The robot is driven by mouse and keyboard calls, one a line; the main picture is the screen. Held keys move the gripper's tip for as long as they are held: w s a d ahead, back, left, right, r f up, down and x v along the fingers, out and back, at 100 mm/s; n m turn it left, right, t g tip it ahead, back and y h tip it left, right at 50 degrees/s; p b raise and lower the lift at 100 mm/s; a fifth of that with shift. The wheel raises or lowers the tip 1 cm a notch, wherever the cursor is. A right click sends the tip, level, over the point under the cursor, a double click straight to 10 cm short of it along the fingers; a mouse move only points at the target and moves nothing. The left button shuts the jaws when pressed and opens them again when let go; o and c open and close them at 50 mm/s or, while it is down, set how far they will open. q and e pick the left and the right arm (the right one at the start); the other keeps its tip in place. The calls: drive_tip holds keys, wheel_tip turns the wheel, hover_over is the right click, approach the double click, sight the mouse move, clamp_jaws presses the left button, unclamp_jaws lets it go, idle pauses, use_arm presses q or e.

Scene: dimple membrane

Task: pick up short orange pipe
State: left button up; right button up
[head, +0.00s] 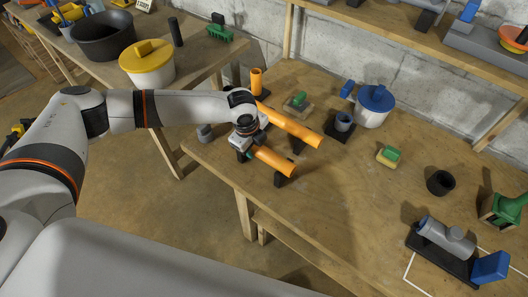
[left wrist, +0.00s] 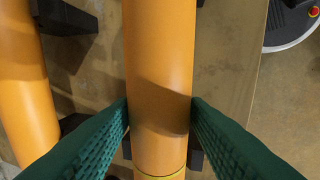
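The short orange pipe (head: 272,161) lies across low black supports at the left front of the wooden workbench. In the left wrist view the orange pipe (left wrist: 160,70) runs up the middle of the picture. My left gripper (head: 250,153) is over the pipe's left end. In the left wrist view its green ribbed fingers (left wrist: 160,112) are on both sides of the pipe and appear to touch it. The pipe still looks level with its black supports. My right gripper is in neither view.
A longer orange pipe (head: 291,126) lies parallel just behind, close to the left gripper. An upright orange pipe (head: 256,80) stands at the back. A blue-lidded white tub (head: 373,108), a green-and-yellow sponge (head: 388,156) and a grey pipe fitting (head: 446,238) stand further right. Bare bench lies between.

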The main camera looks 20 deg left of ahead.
use_arm(q)
drive_tip(key=c, duration=0.6)
drive_tip(key=shift+o, duration=0.2)
drive_tip(key=shift+r, duration=0.1)
